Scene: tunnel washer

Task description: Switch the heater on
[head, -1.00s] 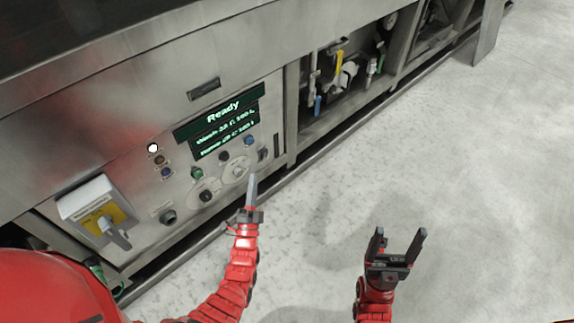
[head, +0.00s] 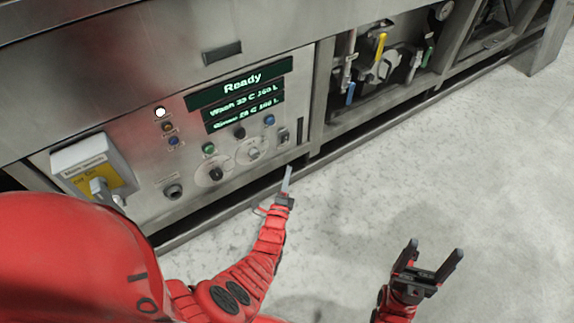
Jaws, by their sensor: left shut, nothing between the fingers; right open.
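The washer's control panel (head: 195,165) is on the steel front at the left of the head view. It carries a lit white lamp (head: 160,112), an orange button (head: 167,127), blue buttons, a green button (head: 208,148), two round dials with knobs (head: 215,174) and a small rocker-like switch (head: 284,136) at its right side. I cannot read which control is the heater's. My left gripper (head: 288,172) is shut and empty, its fingers pointing up just below and in front of the panel's lower right corner, apart from it. My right gripper (head: 434,255) is open and empty over the floor.
A display (head: 240,85) reads "Ready" with wash and rinse lines below. A main switch box (head: 92,168) with a yellow plate and a grey handle is at the panel's left. An open bay with pipes and valves (head: 385,65) lies to the right. The floor (head: 480,170) is clear.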

